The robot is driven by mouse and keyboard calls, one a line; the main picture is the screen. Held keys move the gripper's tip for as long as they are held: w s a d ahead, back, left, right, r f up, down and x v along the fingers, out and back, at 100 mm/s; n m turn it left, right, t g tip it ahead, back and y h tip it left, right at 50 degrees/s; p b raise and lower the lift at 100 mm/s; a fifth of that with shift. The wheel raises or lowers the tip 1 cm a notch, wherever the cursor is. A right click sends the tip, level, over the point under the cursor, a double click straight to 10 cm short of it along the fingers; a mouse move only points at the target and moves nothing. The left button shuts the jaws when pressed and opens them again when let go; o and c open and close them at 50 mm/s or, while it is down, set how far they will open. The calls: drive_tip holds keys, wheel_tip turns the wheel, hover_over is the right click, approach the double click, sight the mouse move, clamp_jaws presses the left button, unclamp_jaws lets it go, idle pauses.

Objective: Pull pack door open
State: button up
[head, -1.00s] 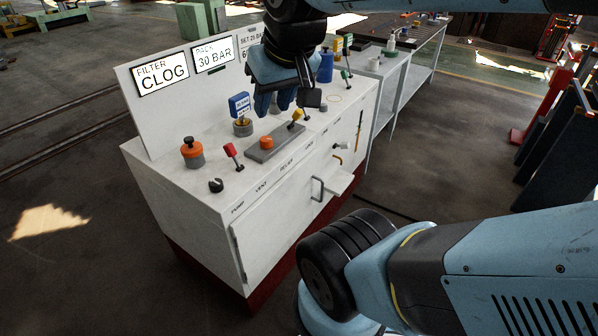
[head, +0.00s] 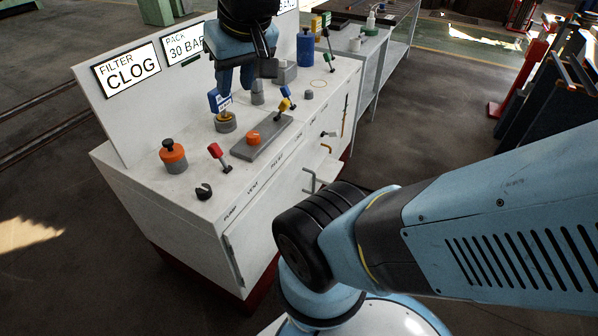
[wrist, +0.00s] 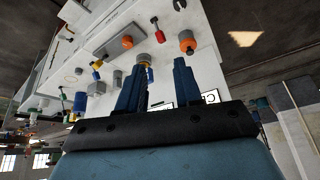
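The pack is a white cabinet with a sloping control top. Its front door (head: 262,235) looks closed, with a dark upright strip near its left edge. A grey bar handle (head: 309,181) stands out from the front, partly hidden by my arm. My gripper (head: 236,88) is above the control top, near a blue-tagged knob (head: 225,121), well above and away from the handle. In the wrist view my gripper's two dark blue fingers (wrist: 158,85) are apart with nothing visible between them.
An orange knob (head: 173,157), a red lever (head: 220,156), a yellow-and-blue lever (head: 287,100) and a blue bottle (head: 305,46) stand up from the top. A side table (head: 390,50) adjoins at right. Dark floor lies open left of the cabinet.

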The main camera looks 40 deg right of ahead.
drive_tip(key=w+d+f+m+g+y, duration=0.3)
drive_tip(key=w+f+m+g, duration=0.1)
drive_tip(key=w+f, duration=0.25)
drive_tip(key=m+t+y, duration=0.8)
drive_tip(key=m+t, duration=0.3)
drive_tip(key=m, duration=1)
hover_over(314, 183)
drive_tip(key=s, duration=0.3)
wheel_tip(314, 183, down, 40)
drive_tip(key=s+d+f+m+t+h, duration=0.25)
drive_tip(key=s+f+m+h, duration=0.2)
drive_tip(key=f, duration=0.45)
drive_tip(key=s+d+f+m+t+h, duration=0.1)
drive_tip(key=s+f+m+t+h, duration=0.3)
drive_tip(key=f, duration=0.4)
drive_tip(key=shift+g+y, duration=0.45)
drive_tip(key=shift+g, duration=0.1)
drive_tip(key=w+a, duration=0.1)
drive_tip(key=w, duration=0.3)
drive_tip(key=w+a, duration=0.1)
drive_tip(key=w, duration=0.3)
drive_tip(key=w+a, duration=0.1)
drive_tip(key=w, duration=0.3)
drive_tip(key=shift+w+f, duration=0.1)
drive_tip(key=shift+f, duration=0.05)
clamp_jaws()
